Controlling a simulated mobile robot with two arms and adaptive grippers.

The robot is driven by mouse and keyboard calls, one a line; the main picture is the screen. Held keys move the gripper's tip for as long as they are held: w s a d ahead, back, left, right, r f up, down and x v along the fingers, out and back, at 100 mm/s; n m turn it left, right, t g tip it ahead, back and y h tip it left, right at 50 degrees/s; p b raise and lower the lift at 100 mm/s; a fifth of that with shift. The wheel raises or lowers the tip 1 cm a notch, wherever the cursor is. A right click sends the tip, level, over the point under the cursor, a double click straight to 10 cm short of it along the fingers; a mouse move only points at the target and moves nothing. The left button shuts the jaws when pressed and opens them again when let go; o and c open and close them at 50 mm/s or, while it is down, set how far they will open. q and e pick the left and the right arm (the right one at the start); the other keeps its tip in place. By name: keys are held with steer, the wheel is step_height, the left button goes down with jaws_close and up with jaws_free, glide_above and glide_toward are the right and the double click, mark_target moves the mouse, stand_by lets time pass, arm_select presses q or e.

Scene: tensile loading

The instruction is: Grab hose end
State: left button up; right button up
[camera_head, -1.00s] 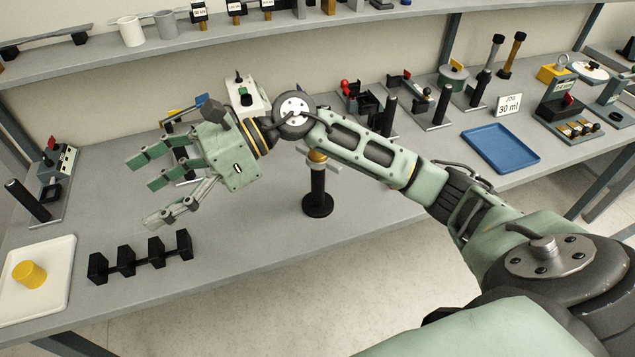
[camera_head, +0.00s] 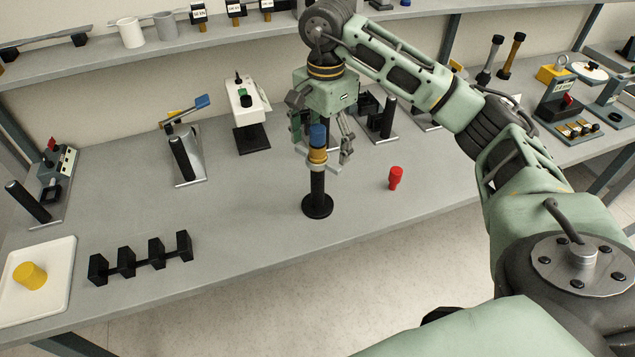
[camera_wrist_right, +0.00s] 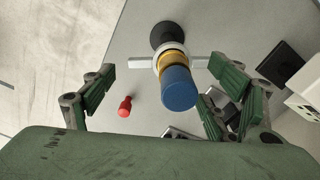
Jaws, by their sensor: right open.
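No hose is clearly visible. A black post (camera_head: 317,190) with a round base stands on the bench. Its top carries a brass collar (camera_head: 317,155) and a blue cylinder (camera_head: 317,134); I cannot tell whether this is the hose end. My right gripper (camera_head: 325,148) points down over this post, open, with fingers on either side of the blue cylinder. In the right wrist view the blue cylinder (camera_wrist_right: 179,88) lies between the spread fingers (camera_wrist_right: 160,98), with a pale crossbar below the collar. I see no grip on it. My left gripper is not in view.
A small red piece (camera_head: 395,178) stands right of the post. Several devices line the back.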

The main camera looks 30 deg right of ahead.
steer(key=p, duration=0.1)
glide_above(318, 178)
steer(key=d, duration=0.1)
steer(key=shift+d+f, duration=0.1)
steer(key=shift+f, duration=2)
steer(key=shift+s, duration=0.1)
steer(key=shift+c, duration=0.3)
steer(key=shift+r, duration=0.1)
steer(key=c, duration=1.9)
